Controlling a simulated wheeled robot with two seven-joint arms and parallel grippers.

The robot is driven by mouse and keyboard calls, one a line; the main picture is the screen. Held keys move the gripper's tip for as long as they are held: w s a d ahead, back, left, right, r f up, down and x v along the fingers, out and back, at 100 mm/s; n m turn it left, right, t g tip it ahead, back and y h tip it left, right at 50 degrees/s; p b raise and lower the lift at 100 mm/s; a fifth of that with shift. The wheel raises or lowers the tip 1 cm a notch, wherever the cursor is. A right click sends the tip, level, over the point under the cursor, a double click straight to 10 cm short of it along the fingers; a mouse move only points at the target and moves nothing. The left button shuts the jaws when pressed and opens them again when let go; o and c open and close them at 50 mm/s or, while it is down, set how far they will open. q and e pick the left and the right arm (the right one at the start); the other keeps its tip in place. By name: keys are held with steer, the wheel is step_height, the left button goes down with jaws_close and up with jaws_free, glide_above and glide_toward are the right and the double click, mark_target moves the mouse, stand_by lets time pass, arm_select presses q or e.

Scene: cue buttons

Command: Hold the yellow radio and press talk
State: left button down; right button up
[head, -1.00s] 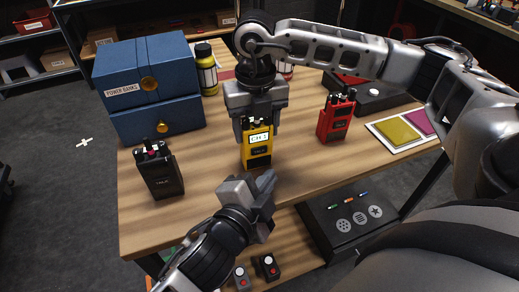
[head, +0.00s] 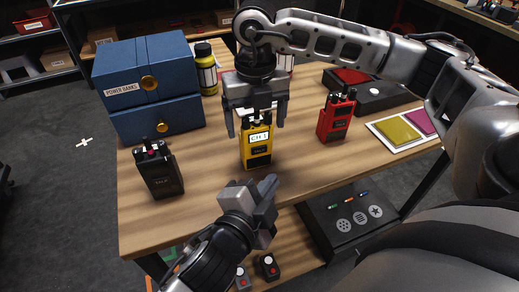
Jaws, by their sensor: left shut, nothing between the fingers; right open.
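The yellow radio (head: 256,148) stands upright on the wooden table near its front edge, its lit screen and front facing me. My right gripper (head: 257,122) points down over the radio's top, with its open fingers apart on either side of the radio's upper part. I cannot tell whether either finger touches it. My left gripper (head: 262,190) is shut and empty, below and in front of the radio near the table's front edge, apart from it. The radio's talk area is low on its front and is uncovered.
A black radio (head: 159,170) stands at left and a red radio (head: 336,116) at right on the table (head: 210,205). A blue drawer box (head: 150,85), a yellow bottle (head: 206,70) and a tray with coloured pads (head: 400,130) stand around. A black case (head: 350,215) is below.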

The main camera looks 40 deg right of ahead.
step_height(320, 180, up, 13)
steer(key=shift+r, duration=0.7)
